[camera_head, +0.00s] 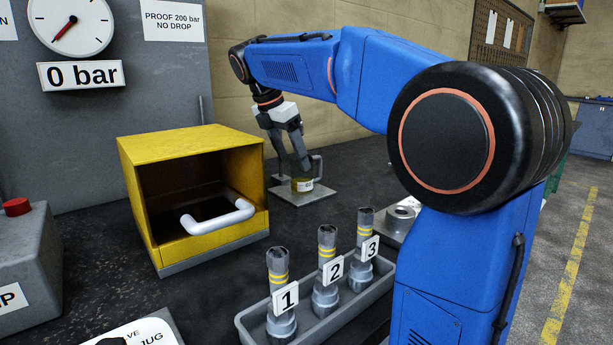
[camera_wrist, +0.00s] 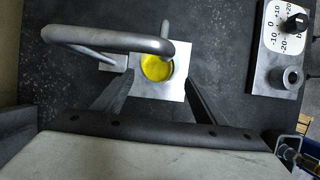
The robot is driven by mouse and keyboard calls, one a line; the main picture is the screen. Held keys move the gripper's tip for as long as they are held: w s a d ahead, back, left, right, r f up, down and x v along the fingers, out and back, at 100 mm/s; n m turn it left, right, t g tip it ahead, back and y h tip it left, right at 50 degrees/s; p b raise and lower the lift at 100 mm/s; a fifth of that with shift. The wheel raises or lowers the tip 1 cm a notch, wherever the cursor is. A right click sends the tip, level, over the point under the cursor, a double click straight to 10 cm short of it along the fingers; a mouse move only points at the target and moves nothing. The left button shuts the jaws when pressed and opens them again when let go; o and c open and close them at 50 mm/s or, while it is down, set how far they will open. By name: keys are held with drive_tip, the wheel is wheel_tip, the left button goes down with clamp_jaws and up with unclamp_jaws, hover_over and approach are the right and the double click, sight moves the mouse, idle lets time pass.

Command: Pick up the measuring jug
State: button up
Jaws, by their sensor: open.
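The measuring jug (camera_head: 302,184) is small and clear-sided, with yellow liquid and a pale label. It stands upright on a square metal plate (camera_head: 287,196) beyond the yellow box. In the wrist view the jug (camera_wrist: 157,68) shows from above as a round yellow disc, its handle pointing away at the top. My gripper (camera_head: 291,160) is open just above the jug, pointing down. In the wrist view the fingers (camera_wrist: 157,85) spread to either side of the near part of the plate. I cannot tell whether they touch the jug; the head view partly hides it.
A thick grey pipe (camera_wrist: 105,41) arches in from the left, its end close to the jug. A yellow open-fronted box (camera_head: 190,150) with a white bar stands nearby. A grey tray (camera_head: 325,315) holds three numbered fittings. A dial block (camera_wrist: 280,45) lies at the right.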

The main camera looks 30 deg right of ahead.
sight(300, 174)
drive_tip(key=shift+w+x, duration=0.15)
drive_tip(key=shift+x, duration=1.65)
drive_tip(key=shift+w+x, duration=0.1)
drive_tip(key=shift+x, duration=1.7)
drive_tip(key=shift+r, duration=0.1)
drive_tip(key=shift+c, duration=0.2)
drive_tip(key=c, duration=1.3)
drive_tip(key=shift+o, duration=0.2)
drive_tip(key=shift+r, duration=0.15)
